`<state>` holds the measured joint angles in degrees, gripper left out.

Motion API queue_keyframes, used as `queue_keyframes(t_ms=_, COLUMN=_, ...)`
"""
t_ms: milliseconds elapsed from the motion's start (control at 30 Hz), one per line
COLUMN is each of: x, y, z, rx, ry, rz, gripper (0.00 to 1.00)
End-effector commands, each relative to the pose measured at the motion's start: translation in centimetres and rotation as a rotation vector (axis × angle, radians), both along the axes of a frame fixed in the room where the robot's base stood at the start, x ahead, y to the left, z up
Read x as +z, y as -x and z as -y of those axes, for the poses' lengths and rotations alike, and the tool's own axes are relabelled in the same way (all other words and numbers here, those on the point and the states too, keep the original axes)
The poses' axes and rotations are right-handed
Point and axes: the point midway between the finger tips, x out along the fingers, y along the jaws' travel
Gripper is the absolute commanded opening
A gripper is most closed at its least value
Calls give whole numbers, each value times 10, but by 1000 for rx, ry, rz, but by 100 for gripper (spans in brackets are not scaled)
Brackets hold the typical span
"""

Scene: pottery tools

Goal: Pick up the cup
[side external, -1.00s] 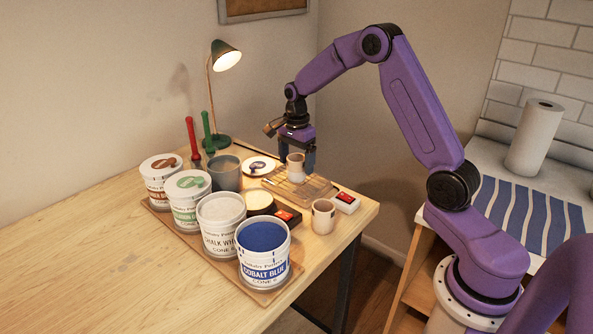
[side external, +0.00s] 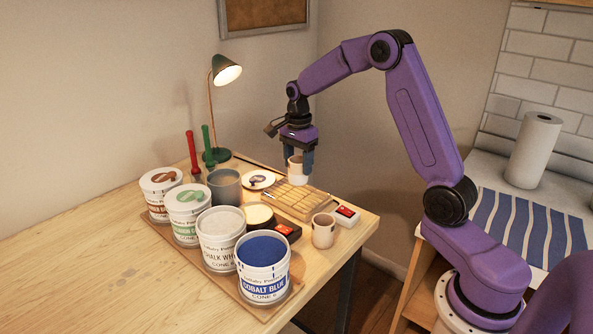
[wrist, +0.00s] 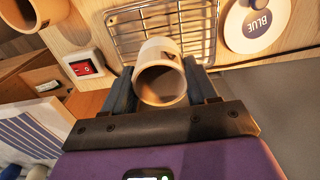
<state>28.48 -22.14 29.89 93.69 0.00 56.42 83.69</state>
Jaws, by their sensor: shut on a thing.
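A small pale cup (side external: 297,170) with a darker rim hangs between the fingers of my gripper (side external: 296,164) in the side view. The gripper is shut on it, one finger on each side. The cup is upright and a little above the wire rack (side external: 279,205), with a gap below it. In the wrist view, I look into the open mouth of the cup (wrist: 163,84), which sits between the two dark fingers of the gripper (wrist: 160,88). A second, similar cup (side external: 323,236) stands on the table in front of the rack.
A white box with a red switch (side external: 346,215) lies right of the rack. Paint tubs, including a blue one (side external: 263,268), stand on a board at the left. A grey pot (side external: 224,188), a white disc (side external: 258,179) and a lamp (side external: 226,73) are behind.

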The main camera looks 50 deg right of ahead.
Motion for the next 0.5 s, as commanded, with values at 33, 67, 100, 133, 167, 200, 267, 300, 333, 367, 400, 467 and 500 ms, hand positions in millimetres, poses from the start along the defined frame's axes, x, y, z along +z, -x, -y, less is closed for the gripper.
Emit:
queue_keyframes(t_ms=33, x=10, y=7, z=-2, rx=0, ry=0, rz=4, gripper=21)
queue_keyframes(t_ms=67, x=15, y=11, z=-2, rx=0, ry=1, rz=6, gripper=21)
queue_keyframes(t_ms=100, x=23, y=17, z=-4, rx=0, ry=1, rz=6, gripper=21)
queue_keyframes(t_ms=133, x=28, y=22, z=-5, rx=0, ry=1, rz=6, gripper=21)
queue_keyframes(t_ms=167, x=34, y=27, z=-6, rx=0, ry=1, rz=6, gripper=21)
queue_keyframes(t_ms=200, x=42, y=33, z=-7, rx=0, ry=1, rz=7, gripper=21)
queue_keyframes(t_ms=267, x=53, y=42, z=-9, rx=0, ry=1, rz=7, gripper=21)
queue_keyframes(t_ms=300, x=56, y=51, z=-11, rx=0, ry=0, rz=4, gripper=21)
queue_keyframes(t_ms=333, x=58, y=57, z=-12, rx=0, ry=0, rz=3, gripper=21)
queue_keyframes(t_ms=367, x=61, y=63, z=-13, rx=0, ry=0, rz=3, gripper=21)
queue_keyframes(t_ms=400, x=64, y=71, z=-15, rx=0, ry=0, rz=3, gripper=21)
queue_keyframes(t_ms=467, x=69, y=81, z=-17, rx=0, ry=0, rz=3, gripper=21)
queue_keyframes(t_ms=500, x=71, y=88, z=-19, rx=0, ry=0, rz=3, gripper=21)
